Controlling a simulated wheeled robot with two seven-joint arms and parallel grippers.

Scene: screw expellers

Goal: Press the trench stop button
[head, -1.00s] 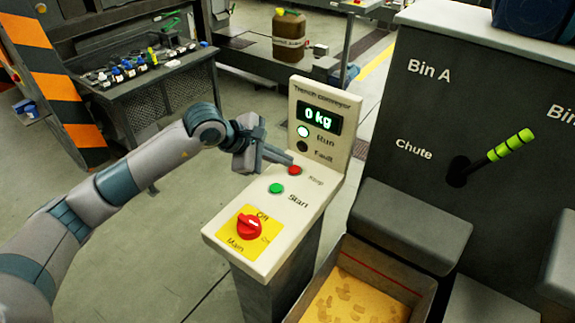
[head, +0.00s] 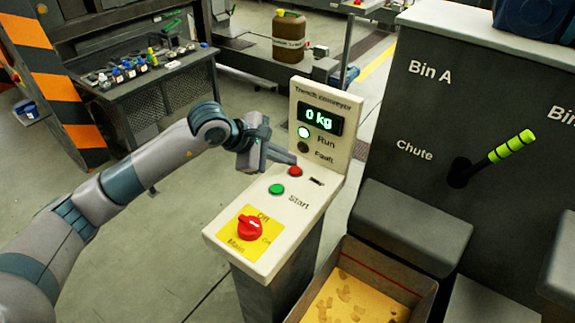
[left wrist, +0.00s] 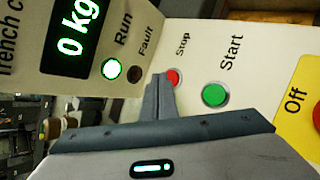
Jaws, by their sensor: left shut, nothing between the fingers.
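The trench conveyor panel (head: 318,190) stands on a grey post, with its display reading 0 kg. The red stop button (head: 296,171) sits above the green start button (head: 277,189) and below the Run and Fault lamps. The Run lamp (head: 304,132) is lit white-green. My left gripper (head: 292,161) is shut and empty, its fingertips close beside the stop button. In the left wrist view the fingertips (left wrist: 160,80) overlap the left edge of the stop button (left wrist: 173,78); I cannot tell whether they touch it. My right gripper is not in view.
A red main switch (head: 249,228) on a yellow plate is low on the panel. To the right are a box of yellow material (head: 350,300), a chute lever (head: 500,152) and a dark bin wall. A bench with small parts (head: 140,65) stands behind left.

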